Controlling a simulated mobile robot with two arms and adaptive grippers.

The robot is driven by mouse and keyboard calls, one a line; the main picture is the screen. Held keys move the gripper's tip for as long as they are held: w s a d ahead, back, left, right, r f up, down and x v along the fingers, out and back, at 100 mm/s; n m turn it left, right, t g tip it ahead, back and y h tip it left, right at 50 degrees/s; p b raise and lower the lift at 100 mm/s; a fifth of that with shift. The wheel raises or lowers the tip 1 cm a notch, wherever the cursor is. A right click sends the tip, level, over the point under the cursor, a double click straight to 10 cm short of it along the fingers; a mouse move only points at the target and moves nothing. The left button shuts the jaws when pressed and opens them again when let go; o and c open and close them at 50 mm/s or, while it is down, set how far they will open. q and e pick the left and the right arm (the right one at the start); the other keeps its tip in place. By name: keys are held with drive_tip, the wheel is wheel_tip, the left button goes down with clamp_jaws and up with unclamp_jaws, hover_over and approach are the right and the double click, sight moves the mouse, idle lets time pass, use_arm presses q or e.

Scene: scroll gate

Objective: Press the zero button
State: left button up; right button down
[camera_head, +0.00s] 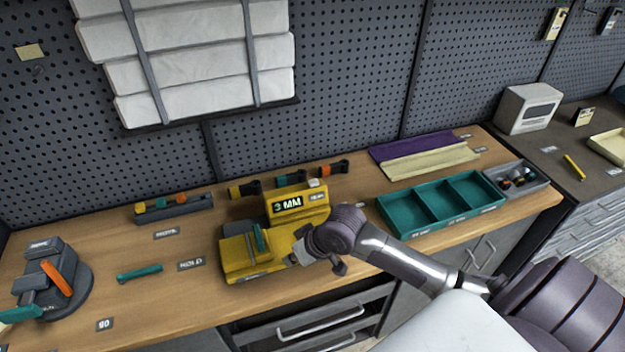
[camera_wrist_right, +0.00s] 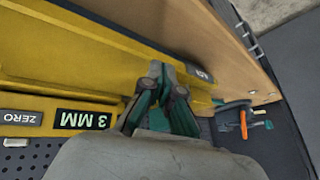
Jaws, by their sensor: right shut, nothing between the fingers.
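The yellow gauge (camera_head: 240,262) stands on the wooden bench in the middle of the head view. Its dark display (camera_head: 288,204) reads "3 MM". A small ZERO label (camera_wrist_right: 20,117) lies beside the display in the right wrist view, with a pale button (camera_wrist_right: 15,142) next to it at the left edge. The button (camera_head: 314,183) also shows on top of the gauge in the head view. My right gripper (camera_wrist_right: 160,72) is shut and empty over the gauge's yellow body, away from the button. In the head view my right wrist partly covers the gauge. My left gripper is out of view.
A teal divided tray (camera_head: 400,213) stands right of the gauge. A grey fixture with an orange lever (camera_head: 57,278) stands at the far left. A teal bar (camera_head: 140,273) lies on otherwise fairly clear bench between them.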

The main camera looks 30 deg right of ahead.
drive_tip(key=w+d+r+m+t, duration=0.1)
drive_tip(key=w+d+r+m, duration=0.2)
drive_tip(key=w+d+r, duration=0.6)
wheel_tip(320, 180, up, 9)
drive_tip(key=m+t, duration=0.2)
drive_tip(key=m, duration=0.1)
hover_over(316, 182)
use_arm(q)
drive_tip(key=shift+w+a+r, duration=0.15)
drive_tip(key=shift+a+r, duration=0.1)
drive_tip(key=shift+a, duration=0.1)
use_arm(e)
drive_tip(key=shift+f, duration=0.2)
wheel_tip(316, 182, down, 6)
drive_tip(key=b, duration=0.7)
drive_tip(key=shift+d+f, duration=0.1)
drive_tip(key=shift+f, duration=0.15)
drive_tip(key=shift+f+b, duration=0.3)
drive_tip(key=shift+f, duration=0.85)
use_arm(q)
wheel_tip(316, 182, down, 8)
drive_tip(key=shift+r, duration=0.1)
use_arm(e)
drive_tip(key=shift+f, duration=0.2)
